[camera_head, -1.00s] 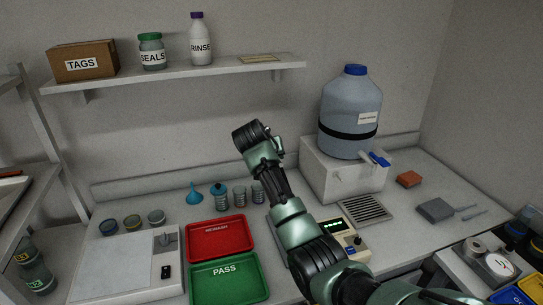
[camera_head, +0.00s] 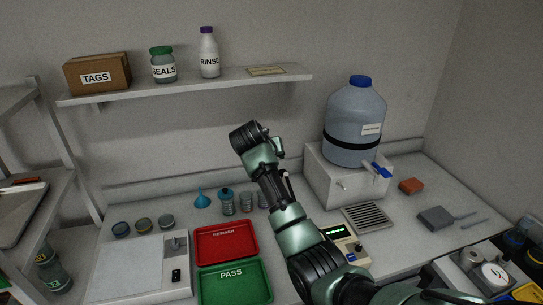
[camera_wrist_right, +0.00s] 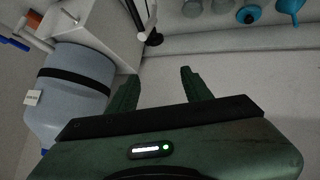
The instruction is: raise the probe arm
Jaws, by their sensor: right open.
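The meter (camera_head: 345,243) with a green lit display and a knob stands on the bench, partly covered by my right arm. A slim pale upright piece (camera_head: 287,184) shows just beside my right forearm; it may be the probe arm. In the right wrist view a thin black and white rod (camera_wrist_right: 147,22) with a dark joint stands beyond the fingers, apart from them; I cannot tell its full shape. My right gripper (camera_wrist_right: 160,85) is open and empty; in the head view its fingers are mostly hidden. My left gripper is not in view.
A blue jug (camera_head: 352,130) on a white block stands at the back right. A red tray (camera_head: 226,258) and a green tray (camera_head: 235,294) lie left of my arm. Small jars and a blue funnel (camera_head: 202,200) stand behind them. A shelf (camera_head: 190,85) crosses the wall above.

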